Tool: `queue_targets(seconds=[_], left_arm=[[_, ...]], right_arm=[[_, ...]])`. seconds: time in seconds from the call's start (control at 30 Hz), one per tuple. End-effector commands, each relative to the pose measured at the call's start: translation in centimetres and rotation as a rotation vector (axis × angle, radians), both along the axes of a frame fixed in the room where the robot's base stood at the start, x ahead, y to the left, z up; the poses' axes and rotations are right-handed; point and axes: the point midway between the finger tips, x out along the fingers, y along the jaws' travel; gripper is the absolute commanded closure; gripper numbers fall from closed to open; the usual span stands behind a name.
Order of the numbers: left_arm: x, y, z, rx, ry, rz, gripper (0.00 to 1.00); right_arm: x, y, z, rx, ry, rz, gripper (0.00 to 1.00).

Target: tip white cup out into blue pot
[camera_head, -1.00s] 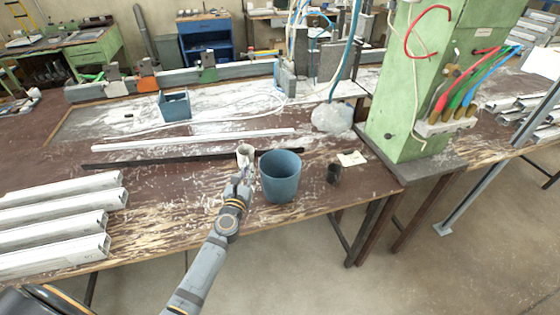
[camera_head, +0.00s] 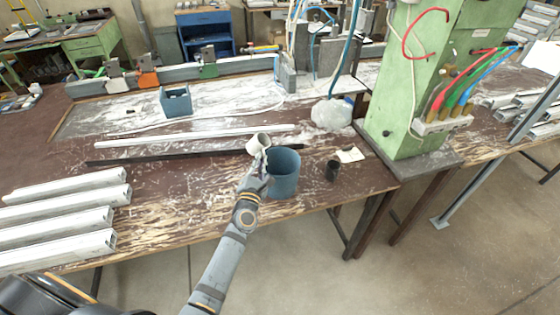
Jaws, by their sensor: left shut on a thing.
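The white cup (camera_head: 258,142) is held up at the left rim of the blue pot, tilted with its mouth toward the upper right. My left gripper (camera_head: 259,163) is shut on the cup from the near side and partly covers the pot's left side. The blue pot (camera_head: 286,174) stands upright on the brown worn bench. I cannot see what is inside the cup or the pot. My right gripper is not in view.
A black bar (camera_head: 160,156) and a white bar (camera_head: 190,136) lie behind. Several white profiles (camera_head: 70,215) lie at the left. A green column (camera_head: 415,90) rises at the right.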

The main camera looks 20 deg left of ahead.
Motion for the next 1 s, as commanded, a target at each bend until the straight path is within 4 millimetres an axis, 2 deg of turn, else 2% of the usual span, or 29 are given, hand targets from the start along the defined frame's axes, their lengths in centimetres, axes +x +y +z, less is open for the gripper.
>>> queue_targets(seconds=[0.13, 0.37, 0.47, 1.0], left_arm=[[0.0, -0.1, 0.2, 0.094, 0.005, 0.001, 1.00], [0.0, 0.1, -1.4, 0.244, 0.012, 0.004, 1.00], [0.0, 0.2, -0.7, 0.308, 0.014, 0.005, 1.00], [0.0, 0.4, -0.5, 0.472, 0.017, 0.009, 1.00]], right_arm=[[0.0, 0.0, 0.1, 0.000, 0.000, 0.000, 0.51], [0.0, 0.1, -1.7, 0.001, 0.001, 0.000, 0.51], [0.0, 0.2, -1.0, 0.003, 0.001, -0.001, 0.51], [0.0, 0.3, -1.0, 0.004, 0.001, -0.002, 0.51]])
